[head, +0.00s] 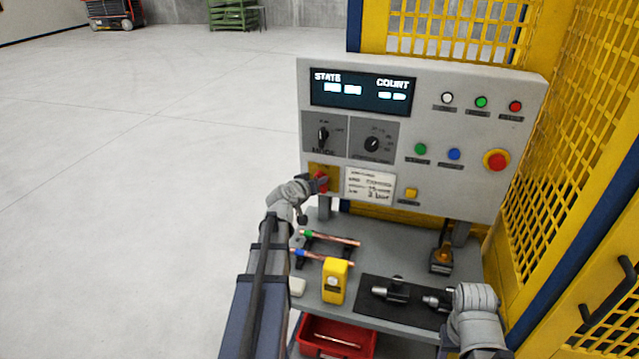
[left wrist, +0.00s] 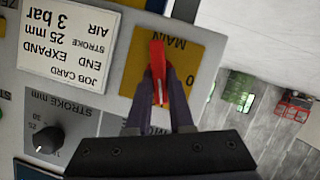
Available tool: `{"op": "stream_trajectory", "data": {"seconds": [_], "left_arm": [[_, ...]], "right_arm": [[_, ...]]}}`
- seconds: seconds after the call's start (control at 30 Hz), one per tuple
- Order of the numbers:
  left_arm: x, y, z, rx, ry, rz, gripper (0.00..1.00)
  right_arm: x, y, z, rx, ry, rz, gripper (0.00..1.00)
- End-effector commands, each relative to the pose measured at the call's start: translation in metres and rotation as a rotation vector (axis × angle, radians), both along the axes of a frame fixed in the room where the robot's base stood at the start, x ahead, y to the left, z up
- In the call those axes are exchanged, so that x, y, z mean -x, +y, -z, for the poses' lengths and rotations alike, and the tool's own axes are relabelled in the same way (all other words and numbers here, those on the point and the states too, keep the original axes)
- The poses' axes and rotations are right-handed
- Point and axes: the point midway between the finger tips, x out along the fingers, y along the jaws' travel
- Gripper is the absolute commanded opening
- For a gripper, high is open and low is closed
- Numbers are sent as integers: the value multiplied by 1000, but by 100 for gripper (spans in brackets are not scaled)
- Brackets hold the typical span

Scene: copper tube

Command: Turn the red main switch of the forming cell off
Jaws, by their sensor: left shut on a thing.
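The red main switch handle (left wrist: 158,62) sits on a yellow plate (left wrist: 190,62) marked MAIN and 0, upside down in the left wrist view. The handle stands nearly upright in that picture, with the 0 beside it. In the head view the switch (head: 321,181) is at the panel's lower left, partly covered by my gripper. My left gripper (left wrist: 161,82) is shut on the handle, one dark finger on each side. It also shows in the head view (head: 317,183). My right arm's grey wrist is at lower right in the head view; its jaws do not show.
The grey control panel (head: 440,125) carries buttons, knobs and a red emergency button (head: 496,160). A job card (head: 369,186) is right beside the switch. Below is a bench with copper tubes (head: 333,239) and a yellow device (head: 335,281). Yellow mesh fencing (head: 570,150) stands right; open floor lies left.

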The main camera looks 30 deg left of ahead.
Motion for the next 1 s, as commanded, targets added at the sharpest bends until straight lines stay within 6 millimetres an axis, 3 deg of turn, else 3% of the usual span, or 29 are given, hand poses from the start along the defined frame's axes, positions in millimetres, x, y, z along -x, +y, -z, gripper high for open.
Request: {"op": "stream_trajectory", "data": {"seconds": [1.0], "left_arm": [[3, 7, 15, 914, -213, 7, 0]], "right_arm": [[0, 0, 70, 0, 0, 1, 50]]}}
